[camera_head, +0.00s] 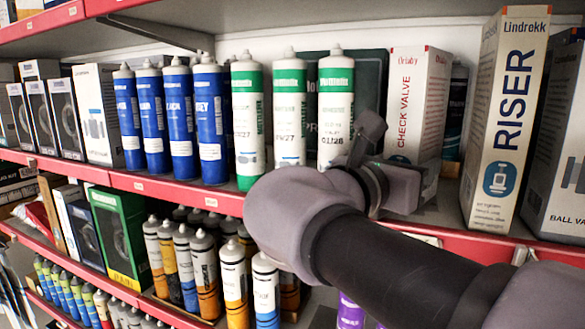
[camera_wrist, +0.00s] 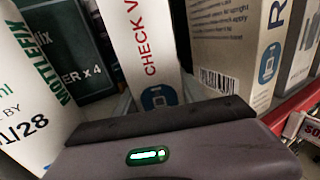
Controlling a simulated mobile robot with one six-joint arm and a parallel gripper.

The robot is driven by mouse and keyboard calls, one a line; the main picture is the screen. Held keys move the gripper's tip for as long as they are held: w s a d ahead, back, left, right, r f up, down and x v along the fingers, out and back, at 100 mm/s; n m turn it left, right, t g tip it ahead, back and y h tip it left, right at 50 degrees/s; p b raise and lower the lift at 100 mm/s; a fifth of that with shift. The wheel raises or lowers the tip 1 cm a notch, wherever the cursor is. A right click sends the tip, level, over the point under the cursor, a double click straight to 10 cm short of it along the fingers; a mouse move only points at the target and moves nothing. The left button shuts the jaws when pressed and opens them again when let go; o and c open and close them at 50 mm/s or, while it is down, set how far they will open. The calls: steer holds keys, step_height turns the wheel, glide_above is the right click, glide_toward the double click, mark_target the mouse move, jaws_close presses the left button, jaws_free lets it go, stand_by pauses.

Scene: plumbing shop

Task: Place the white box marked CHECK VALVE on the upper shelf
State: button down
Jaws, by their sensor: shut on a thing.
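The white box marked CHECK VALVE (camera_head: 408,98) stands upright at the shelf with the cartridges, between a green-and-white cartridge and the RISER box. It has red lettering and a blue round mark. In the wrist view the same box (camera_wrist: 142,45) is straight ahead of my gripper (camera_wrist: 160,112). In the head view my gripper (camera_head: 392,170) is at the box's lower front and shut on it. The fingertips and the box's base are mostly hidden, so I cannot tell whether it touches the shelf board. A higher shelf (camera_head: 45,22) with a red edge shows at the top left.
The tall RISER box (camera_head: 505,120) stands close on the right, with a BALL VALVE box (camera_head: 562,140) beyond. Green-and-white cartridges (camera_head: 290,110) and a dark green box (camera_head: 362,75) are at left and behind. Lower shelves hold more cartridges (camera_head: 235,280).

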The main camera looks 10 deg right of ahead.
steer(key=c, duration=0.7)
jaws_free()
steer(key=shift+s+a+r, duration=0.15)
steer(key=shift+s+a, duration=0.6)
steer(key=shift+s, duration=0.15)
steer(key=shift+s+a, duration=0.1)
steer(key=shift+a, duration=0.05)
steer(key=shift+w+d, duration=0.5)
steer(key=b+v, duration=0.1)
steer(key=v, duration=1.1)
steer(key=shift+s+a, duration=0.15)
steer(key=shift+a, duration=0.05)
steer(key=shift+d, duration=0.1)
